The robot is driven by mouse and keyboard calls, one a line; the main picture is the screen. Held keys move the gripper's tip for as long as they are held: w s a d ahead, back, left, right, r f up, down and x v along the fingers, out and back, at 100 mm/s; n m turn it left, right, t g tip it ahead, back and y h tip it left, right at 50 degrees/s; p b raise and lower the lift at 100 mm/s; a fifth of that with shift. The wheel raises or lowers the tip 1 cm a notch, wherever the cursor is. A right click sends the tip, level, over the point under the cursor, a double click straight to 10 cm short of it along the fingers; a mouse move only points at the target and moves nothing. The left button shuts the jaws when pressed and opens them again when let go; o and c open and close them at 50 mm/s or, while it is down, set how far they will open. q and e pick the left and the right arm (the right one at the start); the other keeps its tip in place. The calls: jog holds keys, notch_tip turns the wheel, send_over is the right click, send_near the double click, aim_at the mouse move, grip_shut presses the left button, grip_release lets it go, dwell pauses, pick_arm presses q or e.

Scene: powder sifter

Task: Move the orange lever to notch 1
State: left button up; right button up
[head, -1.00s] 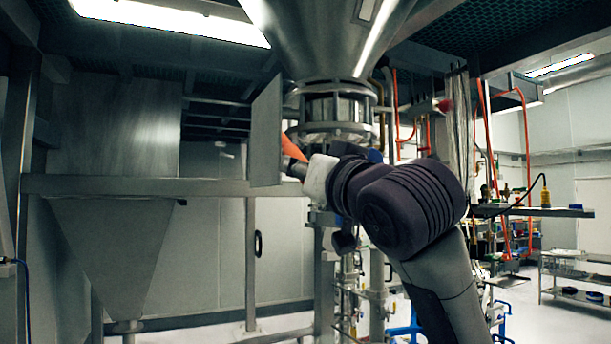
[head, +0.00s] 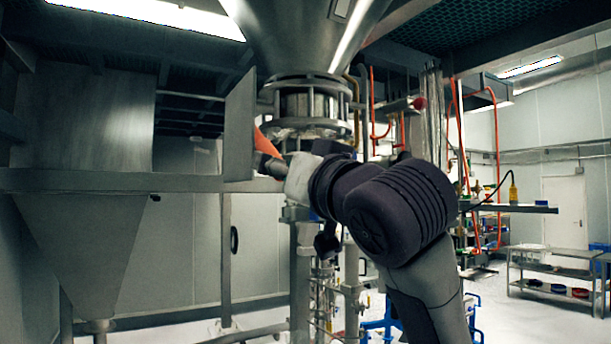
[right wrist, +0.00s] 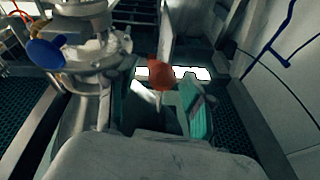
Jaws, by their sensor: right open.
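The orange lever (head: 264,142) shows as a small orange patch beside the grey upright plate (head: 239,125), partly hidden by my right wrist in the head view. In the right wrist view its rounded orange end (right wrist: 160,74) stands upper centre. My right gripper (right wrist: 170,108) is open, with teal-padded fingers left and right below the orange end. The lever's end appears near the gap between the fingers; I cannot tell whether they touch it. In the head view the fingers are mostly hidden by the wrist. The notches cannot be made out. My left gripper is not in view.
A large steel hopper (head: 305,35) with a flanged neck (head: 308,103) hangs above my right wrist. A steel beam (head: 110,181) and a tapered bin (head: 80,235) stand left. Pipes (head: 352,290) rise below. A blue part (right wrist: 46,53) sits left in the wrist view.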

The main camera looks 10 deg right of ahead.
jog(key=v, duration=0.9)
jog(key=shift+s+d, duration=0.15)
jog(key=shift+s, duration=0.05)
jog(key=shift+f, duration=0.1)
